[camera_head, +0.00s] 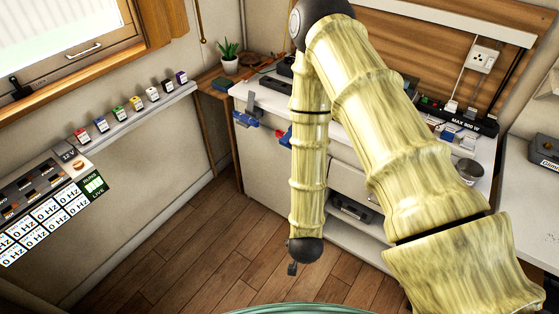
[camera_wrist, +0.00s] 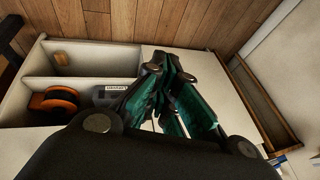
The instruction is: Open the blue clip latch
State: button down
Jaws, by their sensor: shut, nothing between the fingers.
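In the head view, a small blue part (camera_head: 285,138) shows on the bench front, partly behind my arm. It may be the blue clip latch, but it is too small to tell its shape or whether it is shut. In the wrist view, a small blue bit (camera_wrist: 277,160) shows at the lower right; I cannot tell if it is the same part. My gripper (camera_wrist: 172,78) has dark fingers with teal pads and is shut and empty, in front of the white cubbies (camera_wrist: 92,72). In the head view it hangs low before the bench, mostly hidden by my arm.
A blue vise-like tool (camera_head: 246,119) sits at the bench's left corner. The cubbies hold an orange spool (camera_wrist: 55,104) and a grey labelled box (camera_wrist: 112,94). Several colour-topped blocks (camera_head: 118,115) line the left ledge. The wooden floor (camera_head: 190,245) at left is clear.

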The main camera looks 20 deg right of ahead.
jog(key=w+a+r+m+t+h+b, duration=0.1)
jog(key=w+r+m+t+h+b, duration=0.1)
jog(key=w+m+b, duration=0.5)
jog(key=w+a+r+m+t+h+b, duration=0.1)
jog(key=w+a+m+t+h+b, duration=0.15)
jog(key=w+m, duration=0.75)
jog(key=w+a+r+m+h+b, duration=0.1)
jog(key=w+r+m+h+b, duration=0.2)
jog(key=r+m+b, duration=0.45)
jog(key=w+a+r+m+h+b, duration=0.1)
jog(key=w+r+m+h+b, duration=0.25)
jog(key=m, duration=0.75)
jog(key=w+d+f+y+b, duration=0.1)
jog(key=w+d+f+b, duration=0.25)
jog(key=w+d, duration=0.35)
jog(key=shift+s+d+r+g+p, duration=0.1)
jog(key=shift+s+r+p, duration=0.05)
jog(key=shift+r, duration=0.45)
jog(key=shift+s+d+r+g+p, duration=0.1)
jog(key=shift+s+d+r+g, duration=0.1)
jog(key=shift+r, duration=0.4)
jog(key=shift+s+d+r+g+p, duration=0.1)
jog(key=shift+s+r+p, duration=0.05)
jog(key=shift+r, duration=0.45)
